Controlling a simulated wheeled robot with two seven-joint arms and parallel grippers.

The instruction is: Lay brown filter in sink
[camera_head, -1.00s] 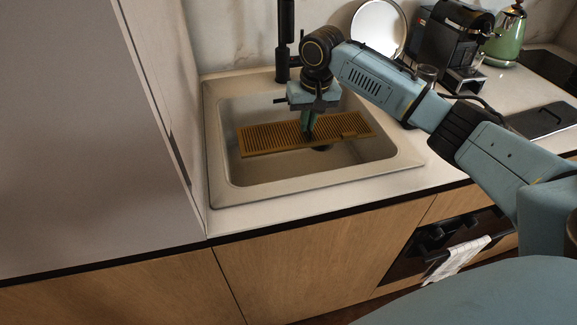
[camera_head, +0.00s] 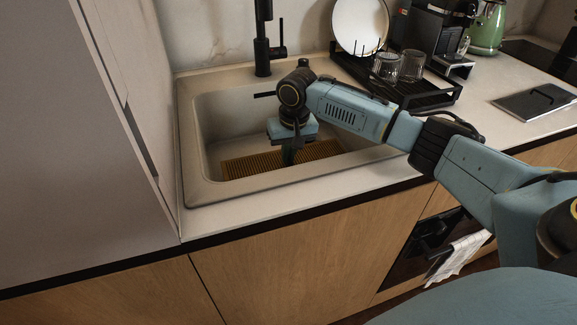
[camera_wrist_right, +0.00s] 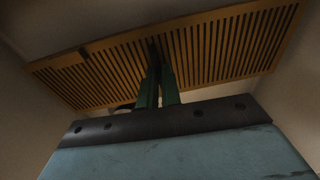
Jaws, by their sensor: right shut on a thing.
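The brown filter (camera_head: 250,164) is a slatted rectangular panel, low inside the sink basin. The sink (camera_head: 225,125) is pale and set into the counter at the left. My right gripper (camera_head: 289,156) reaches down into the basin and is shut on the filter. In the right wrist view the green fingers of the gripper (camera_wrist_right: 158,80) grip the filter (camera_wrist_right: 215,48) near its middle, between slats. The near part of the filter is hidden by the sink's front rim, so I cannot tell whether it touches the basin floor. My left gripper is not in view.
A black faucet (camera_head: 262,40) stands behind the sink. A black dish rack (camera_head: 425,97) with glasses and a white plate (camera_head: 360,24) is right of it. A tall grey panel (camera_head: 70,130) stands close on the left.

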